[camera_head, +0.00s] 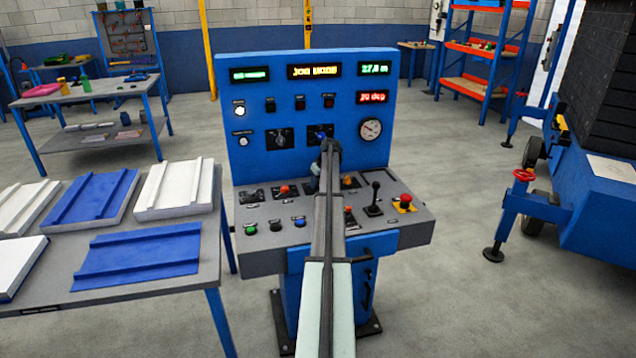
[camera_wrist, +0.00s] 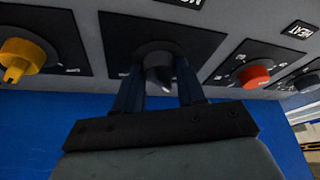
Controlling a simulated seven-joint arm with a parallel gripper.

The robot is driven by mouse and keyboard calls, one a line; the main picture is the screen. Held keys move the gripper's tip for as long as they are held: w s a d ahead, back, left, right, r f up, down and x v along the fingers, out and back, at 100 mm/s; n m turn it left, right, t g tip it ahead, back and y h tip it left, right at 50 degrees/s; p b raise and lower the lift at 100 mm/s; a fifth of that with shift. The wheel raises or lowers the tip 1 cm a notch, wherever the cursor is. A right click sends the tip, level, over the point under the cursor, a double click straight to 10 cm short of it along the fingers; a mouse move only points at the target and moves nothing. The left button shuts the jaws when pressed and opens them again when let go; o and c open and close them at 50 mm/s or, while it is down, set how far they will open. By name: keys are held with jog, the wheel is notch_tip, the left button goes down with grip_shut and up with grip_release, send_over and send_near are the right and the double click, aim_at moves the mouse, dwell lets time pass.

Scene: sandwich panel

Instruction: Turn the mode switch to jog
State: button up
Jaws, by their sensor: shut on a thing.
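The mode switch (camera_wrist: 158,60) is a dark knob on a black plate on the sloping desk of the blue control console (camera_head: 238,150). Part of its label, upside down in the wrist view, reads "MO". My gripper (camera_wrist: 158,85) is shut on the knob, one finger on each side; a small pale mark shows at the knob's lower end. In the head view my gripper (camera_head: 319,180) is over the desk between a red knob and a yellow one, and my arm hides most of the switch. The amber display (camera_head: 311,71) seems to read "JOG MODE".
A yellow knob (camera_wrist: 22,55) and a red knob (camera_wrist: 254,75), the latter near a "HEAT" label, flank the switch. A black joystick (camera_head: 374,200) and red stop button (camera_head: 405,202) stand at the desk's right. A table (camera_head: 130,302) with panels is at left.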

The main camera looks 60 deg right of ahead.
jog(key=o, duration=1)
jog(key=v, duration=1.3)
jog(key=shift+s+a+r, duration=0.1)
jog(key=shift+s+r, duration=0.15)
jog(key=shift+r, duration=0.05)
